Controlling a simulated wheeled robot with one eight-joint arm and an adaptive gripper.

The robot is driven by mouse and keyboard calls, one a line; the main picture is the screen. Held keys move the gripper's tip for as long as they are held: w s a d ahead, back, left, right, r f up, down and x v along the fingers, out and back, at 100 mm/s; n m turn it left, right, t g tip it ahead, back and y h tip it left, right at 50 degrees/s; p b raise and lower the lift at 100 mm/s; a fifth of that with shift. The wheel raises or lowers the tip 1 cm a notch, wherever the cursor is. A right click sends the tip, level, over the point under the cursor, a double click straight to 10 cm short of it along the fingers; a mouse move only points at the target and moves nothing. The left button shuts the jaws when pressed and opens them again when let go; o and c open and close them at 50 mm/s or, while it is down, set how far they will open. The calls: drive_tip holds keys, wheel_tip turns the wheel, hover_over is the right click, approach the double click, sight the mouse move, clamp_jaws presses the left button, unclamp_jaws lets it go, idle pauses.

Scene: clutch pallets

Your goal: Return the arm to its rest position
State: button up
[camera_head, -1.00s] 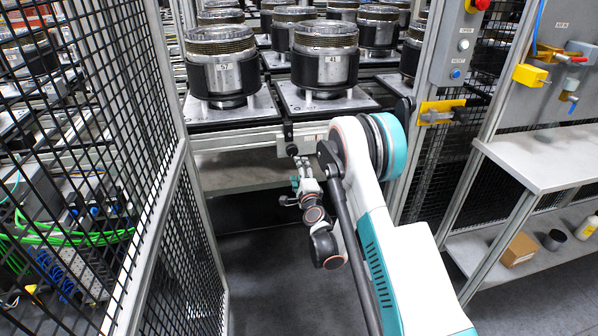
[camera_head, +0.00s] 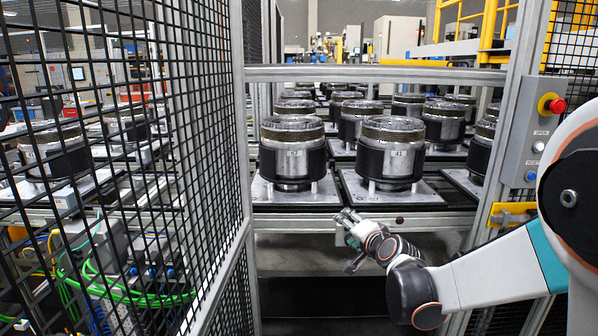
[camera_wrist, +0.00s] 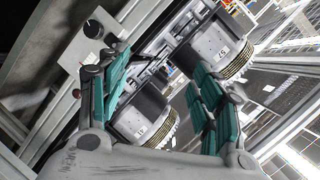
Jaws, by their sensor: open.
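My gripper (camera_head: 350,240) is in front of the pallet conveyor's front edge in the head view, at the end of my bent white arm, which enters from the right. In the wrist view my gripper (camera_wrist: 165,105) shows two teal-padded fingers spread apart with nothing held between them. Beyond the fingers stand two clutch units, one marked 41 (camera_wrist: 142,118) and one marked 57 (camera_wrist: 215,50). In the head view the clutch marked 41 (camera_head: 391,155) and the clutch marked 57 (camera_head: 293,153) stand upright on their pallets, apart from my gripper.
A mesh fence (camera_head: 120,200) stands close on the left. A control box (camera_head: 530,140) with a red button is on the post at right. More clutches (camera_head: 408,105) stand in rows behind. The floor (camera_head: 320,327) below the conveyor looks clear.

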drive_tip(key=s+r+n+g+h, duration=0.1)
drive_tip(key=s+r+n+g, duration=0.15)
drive_tip(key=s, duration=0.65)
drive_tip(key=s+r+n+g, duration=0.1)
drive_tip(key=s+n, duration=0.2)
drive_tip(key=s, duration=0.6)
drive_tip(key=s+d+f+n+g+h, duration=0.1)
drive_tip(key=s+d+f+n+g, duration=0.1)
drive_tip(key=s, duration=0.8)
drive_tip(key=s+d+f+n+g+h, duration=0.1)
drive_tip(key=s+d+f+n, duration=0.1)
drive_tip(key=s, duration=0.8)
drive_tip(key=shift+s+d+f+g+h, duration=0.15)
drive_tip(key=shift+d+g+h, duration=0.2)
drive_tip(key=shift+d, duration=0.5)
